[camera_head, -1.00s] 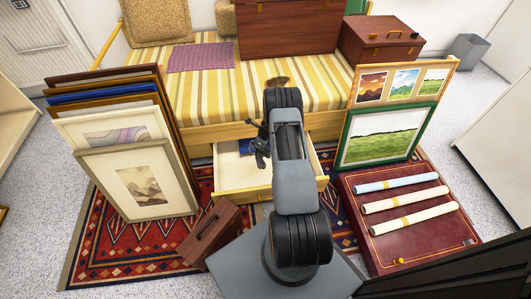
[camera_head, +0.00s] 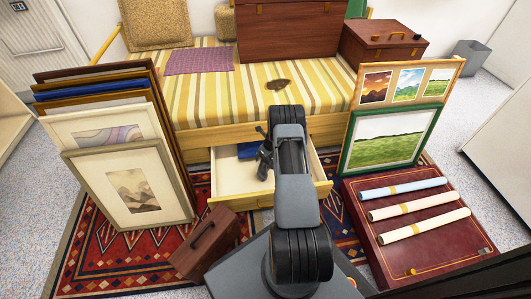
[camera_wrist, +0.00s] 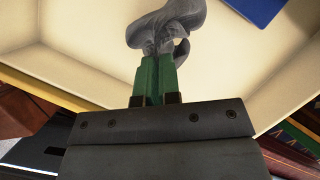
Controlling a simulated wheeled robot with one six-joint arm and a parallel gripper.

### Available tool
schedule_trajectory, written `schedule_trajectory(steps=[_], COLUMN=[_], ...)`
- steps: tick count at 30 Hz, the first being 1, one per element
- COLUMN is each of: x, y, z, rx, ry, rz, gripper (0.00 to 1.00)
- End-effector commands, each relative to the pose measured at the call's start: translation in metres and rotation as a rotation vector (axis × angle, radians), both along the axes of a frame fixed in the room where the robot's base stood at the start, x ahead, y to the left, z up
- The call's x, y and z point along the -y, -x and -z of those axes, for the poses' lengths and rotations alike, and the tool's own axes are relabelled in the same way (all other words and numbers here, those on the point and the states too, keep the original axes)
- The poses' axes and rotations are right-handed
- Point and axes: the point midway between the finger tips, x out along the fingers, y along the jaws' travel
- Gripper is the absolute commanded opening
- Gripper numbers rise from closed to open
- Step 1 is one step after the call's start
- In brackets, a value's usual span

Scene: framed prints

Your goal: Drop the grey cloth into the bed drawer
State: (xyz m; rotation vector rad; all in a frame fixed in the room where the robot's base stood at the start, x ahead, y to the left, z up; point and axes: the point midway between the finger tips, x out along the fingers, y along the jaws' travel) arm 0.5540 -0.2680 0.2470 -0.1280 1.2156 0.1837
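The grey cloth (camera_wrist: 183,16) hangs bunched from my gripper (camera_wrist: 157,62) in the wrist view. The green fingers are shut on it. Beyond the cloth lies the pale inside of the bed drawer. In the head view the bed drawer (camera_head: 226,181) is pulled out from under the striped bed and open at the top. My arm hides part of it on the right. A blue flat thing (camera_wrist: 250,8) lies inside the drawer; it also shows in the head view (camera_head: 248,150). Whether the cloth touches the drawer floor I cannot tell.
Framed pictures (camera_head: 130,192) lean left of the drawer, and more frames (camera_head: 388,138) lean right. A brown wooden box (camera_head: 205,243) stands before the drawer. A red portfolio (camera_head: 440,245) with rolled papers lies at right. The bed (camera_head: 205,110) is above the drawer.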

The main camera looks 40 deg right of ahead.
Motion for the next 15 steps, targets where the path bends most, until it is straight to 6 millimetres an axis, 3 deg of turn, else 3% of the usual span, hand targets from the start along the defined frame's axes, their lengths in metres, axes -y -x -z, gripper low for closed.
schedule_trajectory(steps=[3, 11, 15], x=[0.0001, 0.0001, 0.0], y=[-0.0003, -0.0001, -0.0001], z=[0.0092, 0.009, 0.009], rx=[0.001, 0.0, 0.0], ry=[0.001, 0.0, 0.0], rz=[0.0, -0.001, -0.001], gripper=[0.0, 0.0, 0.15])
